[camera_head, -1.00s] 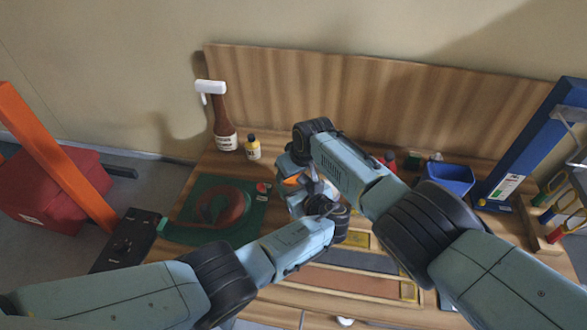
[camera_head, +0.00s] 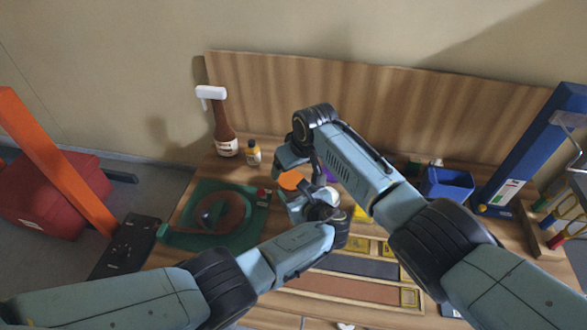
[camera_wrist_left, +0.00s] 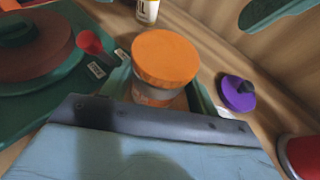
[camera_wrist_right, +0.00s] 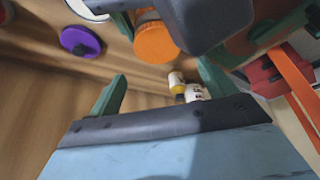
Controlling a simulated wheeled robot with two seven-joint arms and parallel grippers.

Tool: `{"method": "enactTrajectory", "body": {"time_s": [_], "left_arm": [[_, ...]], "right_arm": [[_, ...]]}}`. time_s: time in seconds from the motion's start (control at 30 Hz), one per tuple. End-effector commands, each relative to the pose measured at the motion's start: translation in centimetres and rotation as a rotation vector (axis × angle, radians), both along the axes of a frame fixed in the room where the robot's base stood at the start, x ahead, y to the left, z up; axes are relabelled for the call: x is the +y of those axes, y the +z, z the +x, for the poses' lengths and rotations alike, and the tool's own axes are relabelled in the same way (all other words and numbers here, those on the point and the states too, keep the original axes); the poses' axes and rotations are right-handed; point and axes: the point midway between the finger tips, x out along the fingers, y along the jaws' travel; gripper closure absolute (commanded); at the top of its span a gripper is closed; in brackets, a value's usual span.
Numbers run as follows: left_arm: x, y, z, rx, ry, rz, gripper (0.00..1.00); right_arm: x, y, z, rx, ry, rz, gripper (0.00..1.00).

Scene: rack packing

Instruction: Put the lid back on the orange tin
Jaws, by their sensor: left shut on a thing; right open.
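The orange lid (camera_head: 291,180) sits on top of the tin, and in the left wrist view the lid (camera_wrist_left: 165,55) looks level on the tin's brownish body (camera_wrist_left: 155,95). My left gripper (camera_wrist_left: 158,90) is shut on the tin's body, one green finger on each side, below the lid. In the right wrist view the lid (camera_wrist_right: 157,43) shows beyond the fingertips. My right gripper (camera_wrist_right: 160,88) is open and empty, apart from the lid. In the head view it is just behind the tin and its fingers are mostly hidden.
A purple disc with a dark knob (camera_wrist_left: 238,93) lies beside the tin. A small yellow-labelled bottle (camera_head: 253,153) and a brown spray bottle (camera_head: 222,125) stand behind. A blue bin (camera_head: 447,183) stands right.

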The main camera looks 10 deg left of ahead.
Motion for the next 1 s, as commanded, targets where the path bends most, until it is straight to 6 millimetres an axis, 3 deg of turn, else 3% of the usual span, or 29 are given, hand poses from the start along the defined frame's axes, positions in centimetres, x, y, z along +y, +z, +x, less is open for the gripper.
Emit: {"method": "enactTrajectory", "body": {"time_s": [0.13, 0.3, 0.67, 1.0], "left_arm": [[0.0, -0.1, -0.1, 0.002, 0.001, 0.000, 1.00], [0.0, -0.1, -0.1, 0.002, 0.001, 0.000, 1.00], [0.0, -0.1, -0.1, 0.002, 0.001, 0.000, 1.00], [0.0, -0.1, -0.1, 0.002, 0.001, 0.000, 1.00]], "right_arm": [[0.0, 0.0, 0.0, 0.000, 0.000, 0.000, 0.17], [0.0, 0.0, 0.0, 0.001, 0.000, 0.001, 0.00], [-0.1, 0.5, -0.1, 0.000, 0.000, 0.001, 0.00], [-1.2, 4.0, -1.2, -0.002, 0.001, 0.003, 0.00]]}}
